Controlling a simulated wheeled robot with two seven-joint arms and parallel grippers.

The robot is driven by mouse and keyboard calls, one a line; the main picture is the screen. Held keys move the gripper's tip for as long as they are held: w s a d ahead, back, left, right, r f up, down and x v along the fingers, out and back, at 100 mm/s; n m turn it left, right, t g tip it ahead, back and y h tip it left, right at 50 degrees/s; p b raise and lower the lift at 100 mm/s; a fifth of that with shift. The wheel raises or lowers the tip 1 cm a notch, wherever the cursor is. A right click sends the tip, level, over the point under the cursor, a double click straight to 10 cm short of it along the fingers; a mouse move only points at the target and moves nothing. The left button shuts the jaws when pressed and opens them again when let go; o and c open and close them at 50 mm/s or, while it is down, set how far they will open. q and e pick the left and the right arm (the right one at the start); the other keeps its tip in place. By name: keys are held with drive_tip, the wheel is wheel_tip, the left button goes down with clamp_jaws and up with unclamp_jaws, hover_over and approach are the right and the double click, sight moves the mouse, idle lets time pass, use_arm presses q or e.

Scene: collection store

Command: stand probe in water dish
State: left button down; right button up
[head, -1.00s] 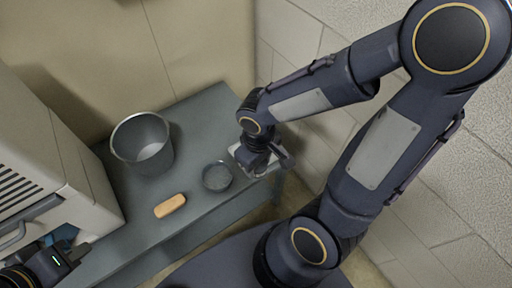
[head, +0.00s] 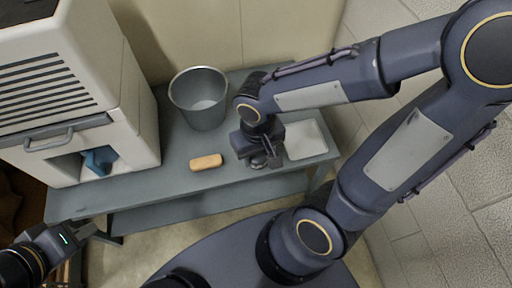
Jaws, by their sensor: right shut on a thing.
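My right gripper (head: 268,154) points down over the front part of the grey table. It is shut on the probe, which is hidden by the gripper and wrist. The water dish (head: 258,163) is a small dark round dish directly beneath the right gripper, and mostly covered by it. I cannot tell whether the probe touches the dish. My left gripper (head: 86,231) is at the lower left, off the front edge of the table and far from the dish. Its finger opening is unclear.
On the grey table (head: 180,180), a tan block (head: 206,162) lies left of the dish and a metal bucket (head: 200,98) stands behind. A white square tray (head: 305,140) is to the right. A white cabinet (head: 125,110) with blue cloth (head: 99,160) inside fills the left.

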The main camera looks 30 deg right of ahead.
drive_tip(key=w+d+f+b, duration=0.1)
drive_tip(key=w+f, duration=0.1)
drive_tip(key=w+d+f+b, duration=0.1)
drive_tip(key=w+d+f, duration=0.1)
drive_tip(key=w+d+f+b, duration=0.1)
drive_tip(key=w+f, duration=0.2)
drive_tip(key=shift+d, duration=0.3)
drive_tip(key=shift+w+d+f+b, duration=0.15)
drive_tip(key=shift+f+b, duration=0.15)
drive_tip(key=shift+f, duration=0.05)
wheel_tip(320, 180, down, 3)
drive_tip(key=shift+w+f+b, duration=0.15)
drive_tip(key=shift+b, duration=0.65)
